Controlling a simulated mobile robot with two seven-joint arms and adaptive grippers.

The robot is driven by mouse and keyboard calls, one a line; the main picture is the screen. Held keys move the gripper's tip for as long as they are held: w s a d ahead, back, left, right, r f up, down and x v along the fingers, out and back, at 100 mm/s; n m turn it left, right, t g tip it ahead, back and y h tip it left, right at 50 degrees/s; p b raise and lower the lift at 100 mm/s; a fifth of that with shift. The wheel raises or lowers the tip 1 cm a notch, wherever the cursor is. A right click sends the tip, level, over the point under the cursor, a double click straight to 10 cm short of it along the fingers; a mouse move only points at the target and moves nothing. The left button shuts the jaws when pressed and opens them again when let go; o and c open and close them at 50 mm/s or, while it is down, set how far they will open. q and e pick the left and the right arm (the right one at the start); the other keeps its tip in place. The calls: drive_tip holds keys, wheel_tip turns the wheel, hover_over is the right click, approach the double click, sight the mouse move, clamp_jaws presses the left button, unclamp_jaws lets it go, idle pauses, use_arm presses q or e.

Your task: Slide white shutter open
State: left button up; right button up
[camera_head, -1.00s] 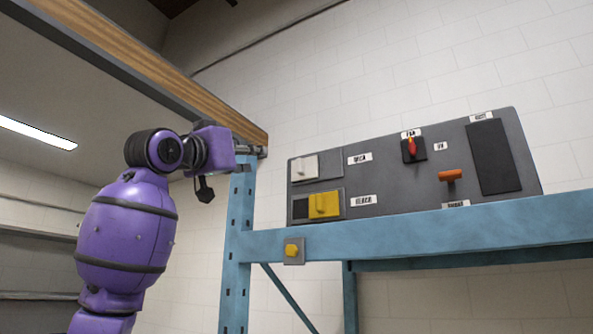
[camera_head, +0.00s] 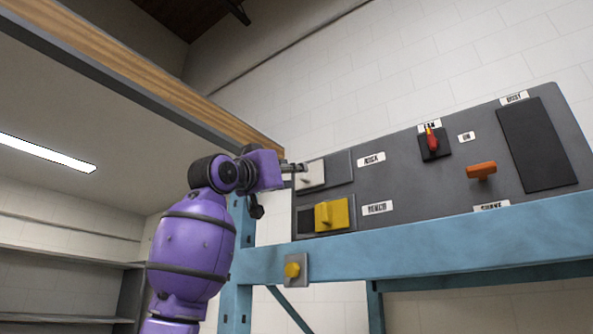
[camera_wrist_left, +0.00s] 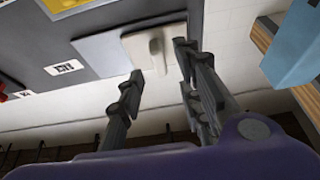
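The white shutter (camera_head: 311,178) sits at the left end of the upper slot in the grey panel, with a small knob on its face. It also shows in the left wrist view (camera_wrist_left: 128,46), where its pale upright handle (camera_wrist_left: 158,50) stands out. My left gripper (camera_head: 298,167) is at the shutter's upper left edge in the head view. In the left wrist view my left gripper (camera_wrist_left: 158,62) is open, its two fingers apart with the handle between them in the picture. I cannot tell whether they touch it. My right gripper is out of view.
Below is a yellow shutter (camera_head: 332,214). The panel (camera_head: 400,180) also carries a red switch (camera_head: 432,140), an orange handle (camera_head: 481,171) and a black plate (camera_head: 537,145). A blue beam (camera_head: 430,245) runs under it; a wooden beam (camera_head: 150,75) passes above my arm.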

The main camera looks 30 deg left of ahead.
use_arm(q)
drive_tip(key=x, duration=0.3)
drive_tip(key=shift+w+f, duration=0.15)
drive_tip(key=shift+f, duration=0.1)
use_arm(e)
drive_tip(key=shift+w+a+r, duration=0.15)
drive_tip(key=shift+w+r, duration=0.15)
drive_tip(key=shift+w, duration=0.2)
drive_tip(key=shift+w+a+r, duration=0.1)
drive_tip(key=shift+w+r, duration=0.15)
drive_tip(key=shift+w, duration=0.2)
use_arm(q)
drive_tip(key=shift+c, duration=0.9)
drive_tip(key=shift+w, duration=0.1)
clamp_jaws()
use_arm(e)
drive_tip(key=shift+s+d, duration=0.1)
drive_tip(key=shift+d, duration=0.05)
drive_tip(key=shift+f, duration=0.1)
